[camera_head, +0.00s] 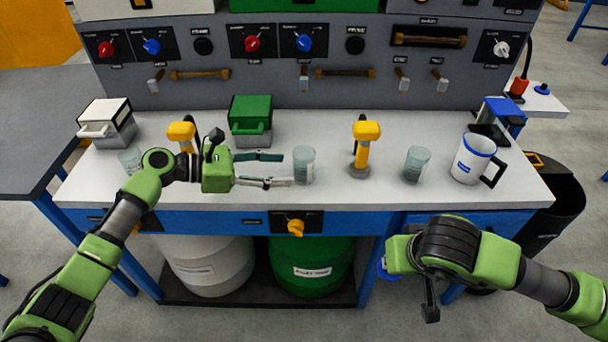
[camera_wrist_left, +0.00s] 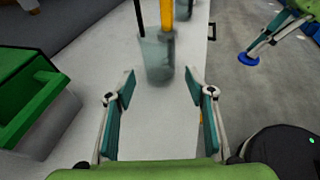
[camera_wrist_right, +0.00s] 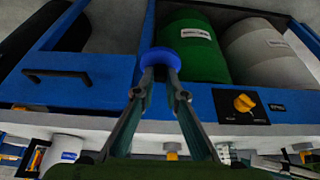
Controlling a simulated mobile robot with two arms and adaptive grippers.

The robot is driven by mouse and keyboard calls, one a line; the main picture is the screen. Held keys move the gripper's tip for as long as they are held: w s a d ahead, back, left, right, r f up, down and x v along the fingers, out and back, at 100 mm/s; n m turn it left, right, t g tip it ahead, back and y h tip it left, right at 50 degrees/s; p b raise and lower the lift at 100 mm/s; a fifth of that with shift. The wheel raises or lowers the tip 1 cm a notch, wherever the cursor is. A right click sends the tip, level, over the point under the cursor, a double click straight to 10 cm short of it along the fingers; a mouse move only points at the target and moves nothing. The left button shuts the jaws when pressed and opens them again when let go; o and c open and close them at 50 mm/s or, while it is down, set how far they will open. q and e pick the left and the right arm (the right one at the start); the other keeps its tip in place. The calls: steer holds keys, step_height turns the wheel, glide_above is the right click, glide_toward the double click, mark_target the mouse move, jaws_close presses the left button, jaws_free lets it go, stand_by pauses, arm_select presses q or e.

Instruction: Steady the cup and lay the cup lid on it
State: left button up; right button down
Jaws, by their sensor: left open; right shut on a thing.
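A translucent grey-green cup (camera_head: 304,165) stands upright on the white bench top. In the left wrist view the cup (camera_wrist_left: 157,60) is straight ahead, just beyond the open fingertips. My left gripper (camera_head: 287,170) is open and level, pointing right at the cup, with nothing between its fingers. My right gripper (camera_wrist_right: 161,75) is shut on the blue cup lid (camera_wrist_right: 160,57), a round disc held by its edge. The lid also shows in the head view (camera_head: 385,268), low in front of the bench, partly hidden by the gripper, and in the left wrist view (camera_wrist_left: 248,59).
Similar cups stand at the right (camera_head: 417,165) and left (camera_head: 129,160). A yellow dispenser (camera_head: 363,155) stands behind and right of the near cup. A green-lidded box (camera_head: 250,120) is behind my left gripper. A white mug (camera_head: 474,160) is at the right. The bench's blue front edge (camera_head: 370,221) lies between lid and cup.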

mark_target(294, 168)
arm_select(q)
steer(key=x, duration=0.4)
steer(key=shift+w, duration=0.15)
arm_select(e)
steer(key=shift+w+f, duration=0.2)
steer(key=shift+f, duration=0.1)
arm_select(q)
steer(key=shift+w+d+f, duration=0.1)
steer(key=shift+d+f, duration=0.05)
steer(key=shift+d, duration=0.4)
arm_select(e)
steer(key=shift+s+r, duration=0.1)
arm_select(q)
steer(key=shift+w+d+f, duration=0.15)
steer(key=shift+d+f, duration=0.05)
steer(key=shift+d, duration=0.15)
steer(key=c, duration=0.6)
